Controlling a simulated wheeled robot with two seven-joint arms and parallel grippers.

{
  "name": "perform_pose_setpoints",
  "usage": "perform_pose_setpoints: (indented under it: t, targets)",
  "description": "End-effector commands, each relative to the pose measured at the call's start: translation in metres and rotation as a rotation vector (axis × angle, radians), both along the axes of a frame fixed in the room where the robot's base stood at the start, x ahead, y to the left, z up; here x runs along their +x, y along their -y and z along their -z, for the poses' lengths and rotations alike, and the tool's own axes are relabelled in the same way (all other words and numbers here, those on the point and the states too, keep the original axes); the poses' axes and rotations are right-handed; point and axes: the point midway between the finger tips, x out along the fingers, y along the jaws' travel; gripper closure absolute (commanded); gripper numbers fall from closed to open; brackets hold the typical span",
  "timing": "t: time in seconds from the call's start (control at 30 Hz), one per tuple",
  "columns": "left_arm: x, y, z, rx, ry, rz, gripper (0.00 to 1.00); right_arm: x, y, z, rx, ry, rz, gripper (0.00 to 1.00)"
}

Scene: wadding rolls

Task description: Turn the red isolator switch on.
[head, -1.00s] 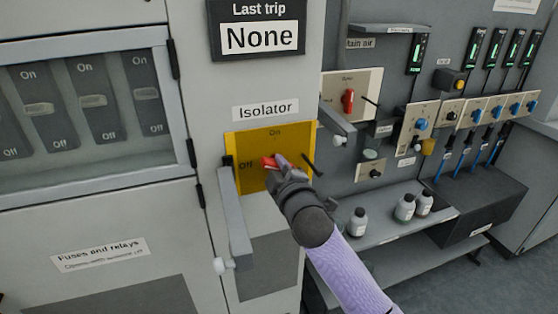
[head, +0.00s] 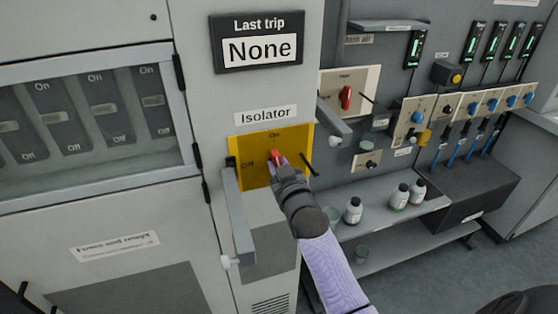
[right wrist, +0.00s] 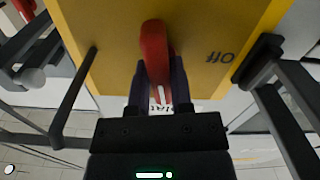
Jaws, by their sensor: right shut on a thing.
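The red isolator switch (head: 276,154) sits on a yellow plate (head: 300,135) under the "Isolator" label (head: 265,115). The plate has "On" at the top and "Off" at the left. My right gripper (head: 280,164) is shut on the red handle, reaching from below right and hiding its lower part. The handle's visible end points up, leaning slightly left, near "On". In the right wrist view the handle (right wrist: 153,48) stands between my fingers (right wrist: 158,88), with "Off" upside down to its right. My left gripper is not in view.
A grey bar (head: 239,215) stands out at the plate's lower left, and a black rod (head: 309,164) at its right. Another grey bar (head: 333,120) projects beside a second red switch (head: 346,97). Bottles (head: 353,210) stand on a shelf at right.

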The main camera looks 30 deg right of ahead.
Motion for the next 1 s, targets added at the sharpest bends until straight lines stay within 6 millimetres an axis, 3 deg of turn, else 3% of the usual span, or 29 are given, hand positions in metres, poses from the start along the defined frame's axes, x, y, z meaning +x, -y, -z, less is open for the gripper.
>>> perform_pose_setpoints:
  t: [0.4,1.0]
  targets:
    - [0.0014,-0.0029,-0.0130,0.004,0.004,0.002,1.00,-0.0003,0.0004,0.0005,0.184,0.040,0.000,1.00]
    - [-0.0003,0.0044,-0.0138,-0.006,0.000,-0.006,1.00,-0.0003,0.0006,0.0015,0.217,0.048,0.000,1.00]
